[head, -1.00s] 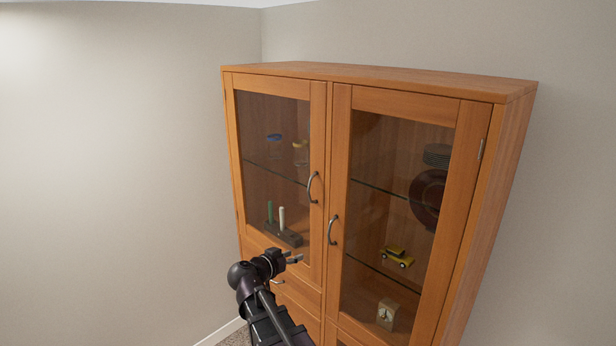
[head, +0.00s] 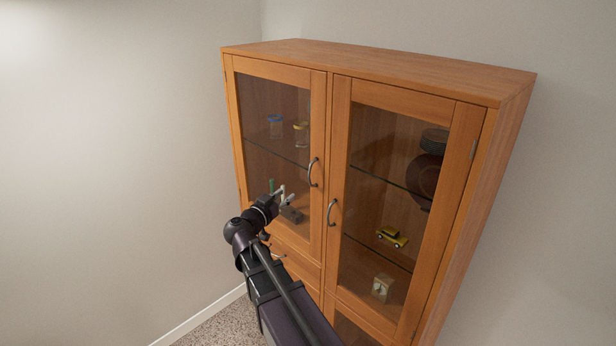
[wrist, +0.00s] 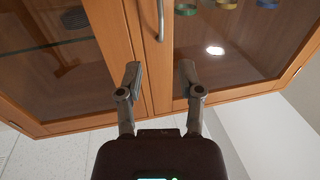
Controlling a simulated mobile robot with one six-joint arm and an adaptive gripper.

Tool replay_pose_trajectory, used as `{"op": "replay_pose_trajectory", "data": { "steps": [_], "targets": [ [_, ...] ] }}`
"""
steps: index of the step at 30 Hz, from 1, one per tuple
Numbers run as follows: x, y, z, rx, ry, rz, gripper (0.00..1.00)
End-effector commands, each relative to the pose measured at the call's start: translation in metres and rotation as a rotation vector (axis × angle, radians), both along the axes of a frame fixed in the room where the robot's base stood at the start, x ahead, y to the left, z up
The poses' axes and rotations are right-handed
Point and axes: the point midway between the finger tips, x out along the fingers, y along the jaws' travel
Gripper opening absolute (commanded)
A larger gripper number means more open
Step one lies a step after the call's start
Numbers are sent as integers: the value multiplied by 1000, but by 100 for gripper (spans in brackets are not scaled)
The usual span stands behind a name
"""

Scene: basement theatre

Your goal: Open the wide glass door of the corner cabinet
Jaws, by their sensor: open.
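A wooden corner cabinet (head: 420,75) has two glass doors, both shut. The left glass door (head: 317,125) has a curved metal handle (head: 313,172) on its right edge. The right glass door (head: 341,130) looks wider in the head view and has a similar handle (head: 332,212) on its left edge. My gripper (head: 286,196) is open and empty, in front of the left door's lower glass, left of and below its handle. In the wrist view, a handle (wrist: 160,18) shows beyond and between the open fingers (wrist: 160,80), apart from them.
Behind the glass are jars (head: 275,126), a yellow toy car (head: 391,237), a small clock-like block (head: 382,288) and a dark round plate (head: 424,178). Drawers (head: 290,262) sit below the left door. A bare wall (head: 110,150) stands at the left, with open carpet (head: 215,325) below.

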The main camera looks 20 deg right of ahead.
Motion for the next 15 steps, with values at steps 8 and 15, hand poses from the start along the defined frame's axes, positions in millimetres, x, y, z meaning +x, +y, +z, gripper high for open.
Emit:
{"op": "replay_pose_trajectory", "data": {
  "steps": [8, 15],
  "targets": [
    [4, -6, 0, 0, 1, -1, 48],
    [15, -24, 0, 0, 1, -3, 48]
  ]
}}
